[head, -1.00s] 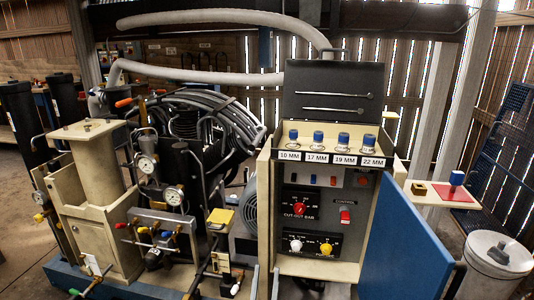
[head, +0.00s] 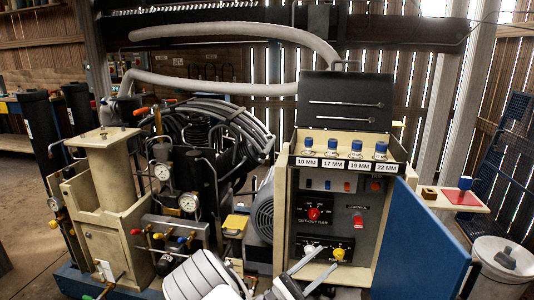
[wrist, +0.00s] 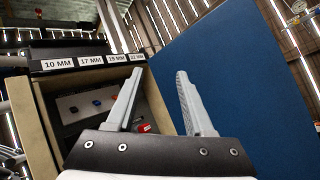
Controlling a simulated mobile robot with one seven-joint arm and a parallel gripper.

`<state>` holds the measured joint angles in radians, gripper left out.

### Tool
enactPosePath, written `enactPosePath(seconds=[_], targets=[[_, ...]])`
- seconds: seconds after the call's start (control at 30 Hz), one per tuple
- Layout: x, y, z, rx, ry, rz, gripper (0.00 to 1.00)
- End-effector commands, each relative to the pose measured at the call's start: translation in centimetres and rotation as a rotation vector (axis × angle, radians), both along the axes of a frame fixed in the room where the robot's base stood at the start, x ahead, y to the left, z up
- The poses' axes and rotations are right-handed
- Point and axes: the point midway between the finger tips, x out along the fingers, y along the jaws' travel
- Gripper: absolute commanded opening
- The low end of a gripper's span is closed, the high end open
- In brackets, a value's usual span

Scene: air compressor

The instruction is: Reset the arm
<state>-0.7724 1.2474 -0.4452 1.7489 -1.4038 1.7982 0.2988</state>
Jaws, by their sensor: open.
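My gripper (head: 327,256) shows at the bottom of the head view, in front of the lower part of the control cabinet (head: 283,210). Its two grey fingers are apart with nothing between them. In the wrist view my gripper (wrist: 160,66) points at the open cabinet and its blue door (wrist: 235,75). I cannot tell whether a finger touches anything. My white arm comes in from the bottom of the head view.
The blue door (head: 415,245) stands open to the right. Blue-topped sockets (head: 333,145) stand on the labelled shelf. A side shelf (head: 430,198) holds a blue block on a red pad. Gauges and valves (head: 188,203) crowd the left.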

Motion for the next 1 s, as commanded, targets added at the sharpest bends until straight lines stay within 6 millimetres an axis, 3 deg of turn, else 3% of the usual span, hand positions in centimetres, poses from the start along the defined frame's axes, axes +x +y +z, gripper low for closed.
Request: enactPosePath(seconds=[0.2, 0.5, 0.73, 1.0], targets=[[-3.5, -5.6, 3.1, 0.309, -0.039, -0.236, 0.53], [-9.5, -9.9, 5.0, 0.745, -0.116, -0.473, 0.53], [-13.9, -10.6, 5.9, 1.082, -0.201, -0.584, 0.53], [-18.3, -9.3, 7.1, 1.467, -0.333, -0.632, 0.53]])
